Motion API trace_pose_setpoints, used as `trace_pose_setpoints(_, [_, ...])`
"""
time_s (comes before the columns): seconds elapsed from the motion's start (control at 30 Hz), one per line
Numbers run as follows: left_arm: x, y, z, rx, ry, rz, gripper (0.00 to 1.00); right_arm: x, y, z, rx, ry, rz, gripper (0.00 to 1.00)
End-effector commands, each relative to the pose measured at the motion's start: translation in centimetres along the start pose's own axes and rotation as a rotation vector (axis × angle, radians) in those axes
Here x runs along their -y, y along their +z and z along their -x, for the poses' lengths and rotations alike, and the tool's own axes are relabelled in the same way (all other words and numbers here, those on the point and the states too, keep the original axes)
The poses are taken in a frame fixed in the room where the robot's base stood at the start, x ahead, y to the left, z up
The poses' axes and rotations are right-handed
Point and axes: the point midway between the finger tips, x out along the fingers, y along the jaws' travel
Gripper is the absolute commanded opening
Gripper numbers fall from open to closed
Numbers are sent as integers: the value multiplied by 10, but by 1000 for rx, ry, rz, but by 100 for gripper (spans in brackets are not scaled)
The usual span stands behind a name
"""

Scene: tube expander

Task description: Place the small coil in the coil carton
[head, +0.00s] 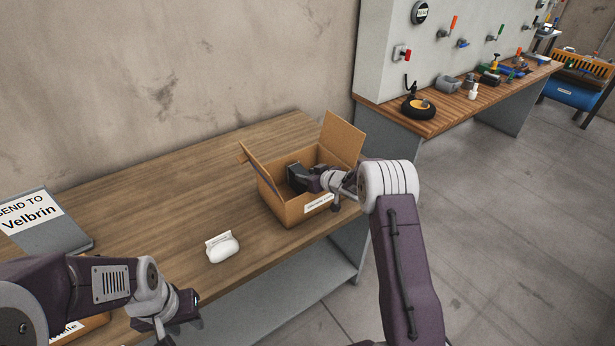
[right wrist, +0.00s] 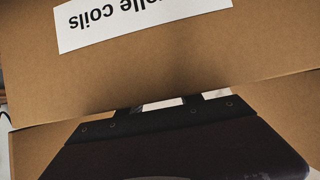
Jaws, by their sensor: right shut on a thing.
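The coil carton (head: 287,208) is an open brown cardboard box on the wooden table, its flaps raised and a white label on its front. In the right wrist view the carton wall (right wrist: 270,55) fills the upper part, with a label ending in "elle coils" upside down. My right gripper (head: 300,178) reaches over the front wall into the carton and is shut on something. Its dark fingers (right wrist: 162,105) show in the right wrist view with a pale sliver between them. I cannot make out the small coil itself. My left gripper (head: 172,328) is low at the left, its fingertips unclear.
A white rounded item with a tag (head: 222,247) lies on the table left of the carton. A second workbench with tools (head: 440,118) is behind at the right.

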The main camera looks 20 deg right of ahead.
Motion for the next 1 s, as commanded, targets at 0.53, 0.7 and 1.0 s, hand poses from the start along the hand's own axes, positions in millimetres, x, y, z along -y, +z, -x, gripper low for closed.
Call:
trace_pose_setpoints(0.53, [0,0,-1,0,0,0,36,0,2,-1,0,0,-1,65])
trace_pose_setpoints(0.7, [0,0,0,0,0,0,36,0,-1,4,0,1,0,65])
trace_pose_setpoints(1.0, [0,0,-4,0,0,0,36,-1,-1,64,-1,3,-2,65])
